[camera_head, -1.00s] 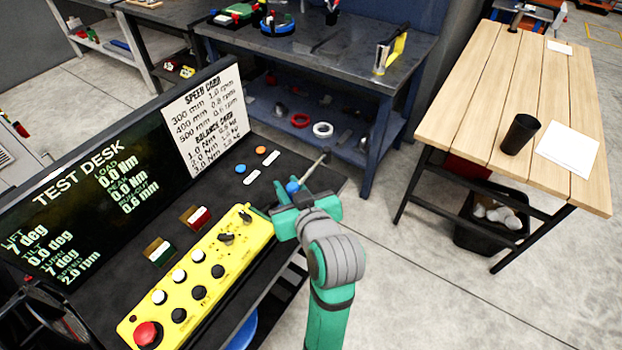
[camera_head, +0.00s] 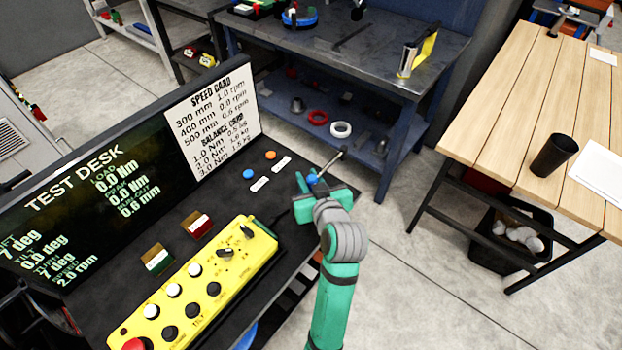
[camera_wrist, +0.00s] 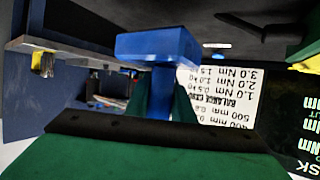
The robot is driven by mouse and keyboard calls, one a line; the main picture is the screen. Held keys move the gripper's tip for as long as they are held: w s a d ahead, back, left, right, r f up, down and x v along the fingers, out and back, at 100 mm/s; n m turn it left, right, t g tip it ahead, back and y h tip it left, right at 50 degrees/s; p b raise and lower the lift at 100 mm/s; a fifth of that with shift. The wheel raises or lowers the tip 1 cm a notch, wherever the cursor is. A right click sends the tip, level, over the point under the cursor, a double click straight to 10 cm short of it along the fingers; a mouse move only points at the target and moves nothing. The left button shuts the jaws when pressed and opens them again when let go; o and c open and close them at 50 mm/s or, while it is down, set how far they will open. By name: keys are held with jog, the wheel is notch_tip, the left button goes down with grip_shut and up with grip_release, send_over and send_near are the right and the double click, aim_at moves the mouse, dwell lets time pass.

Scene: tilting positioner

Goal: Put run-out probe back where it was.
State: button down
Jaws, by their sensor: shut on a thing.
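The run-out probe shows a blue body (camera_head: 312,179) with a thin grey rod (camera_head: 332,161) slanting up to the right. My gripper (camera_head: 308,187) is shut on the blue body and holds it near the right edge of the test desk (camera_head: 226,207). The wrist view shows a blue block-shaped part of it (camera_wrist: 155,43) between the dark green fingers. The fingers hide part of the body. On the desk left of the probe are a blue round spot (camera_head: 248,174) and an orange round spot (camera_head: 270,155), each with a white label beside it.
A yellow control box (camera_head: 205,285) with several knobs lies on the desk in front. A screen panel (camera_head: 90,215) stands along its back. A blue bench (camera_head: 400,75) is behind, and a wooden table (camera_head: 500,120) is at right. Open floor lies between.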

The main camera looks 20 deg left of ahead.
jog(key=shift+w+f, duration=0.35)
jog(key=shift+f, duration=0.05)
jog(key=f, duration=0.3)
jog(key=shift+w, duration=0.4)
jog(key=shift+f, duration=0.4)
jog(key=shift+f, duration=0.1)
jog(key=c, duration=1.5)
grip_release()
jog(key=shift+f, duration=0.15)
jog(key=shift+c, duration=0.2)
jog(key=shift+a, duration=0.1)
